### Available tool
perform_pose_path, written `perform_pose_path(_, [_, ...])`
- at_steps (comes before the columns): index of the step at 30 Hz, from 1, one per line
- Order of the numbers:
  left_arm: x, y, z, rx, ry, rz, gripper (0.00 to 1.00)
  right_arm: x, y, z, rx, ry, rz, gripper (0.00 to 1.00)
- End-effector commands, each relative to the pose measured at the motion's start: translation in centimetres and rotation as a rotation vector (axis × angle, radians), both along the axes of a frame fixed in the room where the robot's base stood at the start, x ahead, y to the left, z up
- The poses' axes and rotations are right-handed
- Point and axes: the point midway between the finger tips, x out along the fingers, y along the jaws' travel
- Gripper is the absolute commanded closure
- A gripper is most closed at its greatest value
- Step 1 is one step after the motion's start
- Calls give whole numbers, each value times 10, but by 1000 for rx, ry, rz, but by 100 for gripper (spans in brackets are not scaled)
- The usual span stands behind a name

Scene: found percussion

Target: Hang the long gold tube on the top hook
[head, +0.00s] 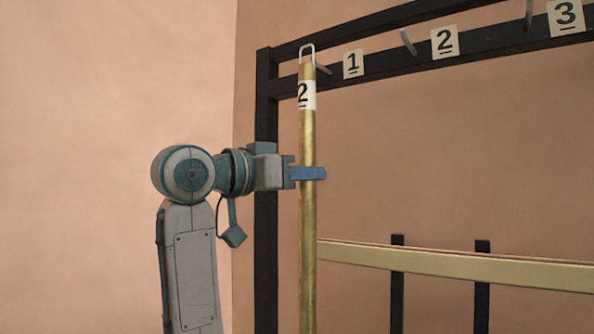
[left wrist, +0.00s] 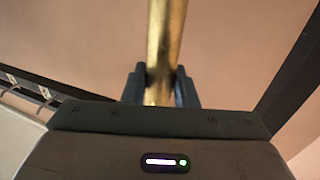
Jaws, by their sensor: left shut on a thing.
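The long gold tube (head: 307,220) hangs upright, with a white label "2" (head: 306,95) near its top and a pale wire loop (head: 307,49) at its upper end. My left gripper (head: 308,173) is shut around the tube below the label; the tube also shows between its fingers in the left wrist view (left wrist: 166,40). A grey hook (head: 323,68) beside label "1" (head: 353,64) sticks out just right of the tube's top. I cannot tell whether the loop touches this hook. The tube's lower end is out of view. My right gripper is not in view.
A black frame (head: 266,200) stands behind the tube, its sloping top bars carrying more hooks (head: 408,42) with labels "2" (head: 445,42) and "3" (head: 566,17). A tan rail (head: 450,266) with black posts (head: 397,290) crosses lower right.

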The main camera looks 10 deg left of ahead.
Motion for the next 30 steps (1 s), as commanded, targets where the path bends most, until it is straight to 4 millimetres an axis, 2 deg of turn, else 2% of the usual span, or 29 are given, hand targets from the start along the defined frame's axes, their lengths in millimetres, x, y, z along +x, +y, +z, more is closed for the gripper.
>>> perform_pose_path(18, [32, -14, -1, -1, -1, 0, 100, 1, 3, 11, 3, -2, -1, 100])
perform_pose_path(30, [43, -18, -12, -1, -3, 0, 100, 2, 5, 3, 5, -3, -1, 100])
